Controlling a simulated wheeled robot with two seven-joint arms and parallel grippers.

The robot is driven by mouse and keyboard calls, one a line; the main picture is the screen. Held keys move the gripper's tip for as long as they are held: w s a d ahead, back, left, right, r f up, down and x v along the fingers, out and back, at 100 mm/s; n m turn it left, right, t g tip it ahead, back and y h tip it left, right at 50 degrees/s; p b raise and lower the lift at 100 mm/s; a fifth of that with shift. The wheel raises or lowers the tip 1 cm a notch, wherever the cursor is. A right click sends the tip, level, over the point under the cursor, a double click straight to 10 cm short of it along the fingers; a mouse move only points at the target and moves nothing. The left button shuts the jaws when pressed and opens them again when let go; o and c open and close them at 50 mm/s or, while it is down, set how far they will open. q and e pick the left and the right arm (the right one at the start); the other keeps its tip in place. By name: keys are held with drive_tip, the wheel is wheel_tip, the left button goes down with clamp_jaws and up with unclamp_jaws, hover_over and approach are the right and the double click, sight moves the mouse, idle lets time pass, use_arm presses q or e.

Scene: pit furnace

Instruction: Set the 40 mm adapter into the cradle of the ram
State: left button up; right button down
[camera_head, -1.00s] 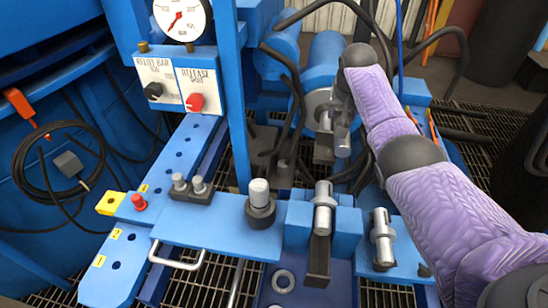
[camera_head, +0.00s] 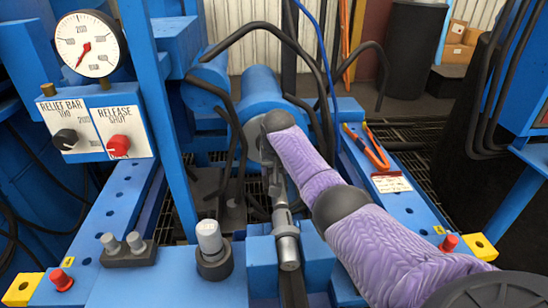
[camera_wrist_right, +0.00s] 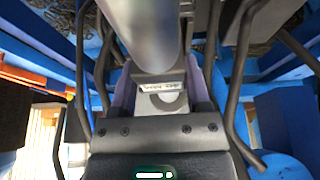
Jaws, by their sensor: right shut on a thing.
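My right arm, in a purple sleeve, comes in from the right in the head view. Its gripper (camera_head: 274,178) is in front of the blue ram cylinder (camera_head: 262,98), above the middle blue block. In the right wrist view the gripper is shut on a grey metal piece with a small white label (camera_wrist_right: 170,88), which I take to be the adapter; the label is too small to read. A large shiny metal cylinder (camera_wrist_right: 152,30) is just beyond it. I cannot tell whether the held piece touches a cradle. My left gripper is not in view.
Black hoses (camera_head: 238,150) arch around the ram. The gauge and knob panel (camera_head: 97,128) is at left, orange-handled pliers (camera_head: 368,148) at right.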

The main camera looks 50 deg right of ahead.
drive_tip(key=shift+f, duration=0.2)
drive_tip(key=shift+c, duration=0.2)
unclamp_jaws()
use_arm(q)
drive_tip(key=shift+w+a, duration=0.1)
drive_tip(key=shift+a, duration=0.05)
use_arm(e)
drive_tip(key=shift+r, duration=0.3)
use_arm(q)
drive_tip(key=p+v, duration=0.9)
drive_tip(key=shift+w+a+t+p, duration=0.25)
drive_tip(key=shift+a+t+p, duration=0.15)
use_arm(e)
drive_tip(key=v, duration=1.2)
drive_tip(key=shift+a+f, duration=0.1)
